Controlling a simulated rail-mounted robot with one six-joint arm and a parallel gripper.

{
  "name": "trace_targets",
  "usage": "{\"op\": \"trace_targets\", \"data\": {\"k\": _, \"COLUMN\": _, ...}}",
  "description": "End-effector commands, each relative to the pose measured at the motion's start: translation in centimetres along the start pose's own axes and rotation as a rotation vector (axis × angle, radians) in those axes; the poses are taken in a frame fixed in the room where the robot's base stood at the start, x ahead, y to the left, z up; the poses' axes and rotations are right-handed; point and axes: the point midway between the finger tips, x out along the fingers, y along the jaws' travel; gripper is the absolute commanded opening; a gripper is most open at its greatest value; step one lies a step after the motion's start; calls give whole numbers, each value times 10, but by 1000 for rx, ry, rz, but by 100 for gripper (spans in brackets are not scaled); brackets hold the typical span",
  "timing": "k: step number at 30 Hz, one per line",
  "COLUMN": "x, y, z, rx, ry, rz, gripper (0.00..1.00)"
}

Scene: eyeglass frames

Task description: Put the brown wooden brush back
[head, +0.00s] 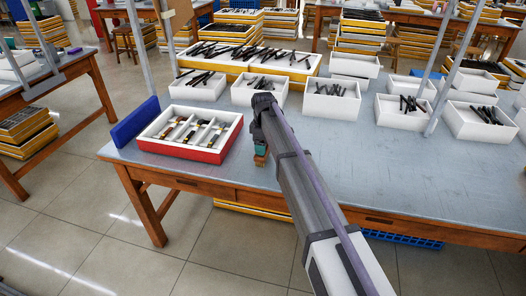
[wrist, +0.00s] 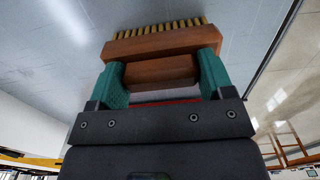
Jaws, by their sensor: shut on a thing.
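The brown wooden brush (wrist: 161,43) is between the two teal fingers of my gripper (wrist: 161,80) in the wrist view, with its row of tan bristles pointing away from the gripper. In the head view my gripper (head: 261,148) is over the front part of the table, just right of the red tray. A small brown part of the brush (head: 260,160) shows below the teal fingertip. The gripper is shut on the brush. My arm hides part of the table behind it. Whether the bristles touch the table is unclear.
The red tray (head: 222,150) with white compartments holds several eyeglass parts, with a blue panel (head: 135,121) at its left. White boxes (head: 259,91) with dark frames line the table's back, before a yellow-edged tray (head: 232,72).

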Motion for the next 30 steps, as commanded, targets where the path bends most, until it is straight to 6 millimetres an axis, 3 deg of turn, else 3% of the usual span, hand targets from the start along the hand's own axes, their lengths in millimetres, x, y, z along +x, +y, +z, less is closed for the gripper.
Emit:
{"op": "trace_targets", "data": {"k": 8, "x": 2, "y": 0, "z": 0, "rx": 0, "ry": 0, "rz": 0, "gripper": 52}}
{"op": "trace_targets", "data": {"k": 9, "x": 2, "y": 0, "z": 0, "rx": 0, "ry": 0, "rz": 0, "gripper": 75}}
{"op": "trace_targets", "data": {"k": 17, "x": 1, "y": 0, "z": 0, "rx": 0, "ry": 0, "rz": 0, "gripper": 100}}
{"op": "trace_targets", "data": {"k": 25, "x": -2, "y": 0, "z": 0, "rx": 0, "ry": 0, "rz": 0, "gripper": 100}}
{"op": "trace_targets", "data": {"k": 30, "x": -25, "y": 0, "z": 0, "rx": 0, "ry": 0, "rz": 0, "gripper": 100}}
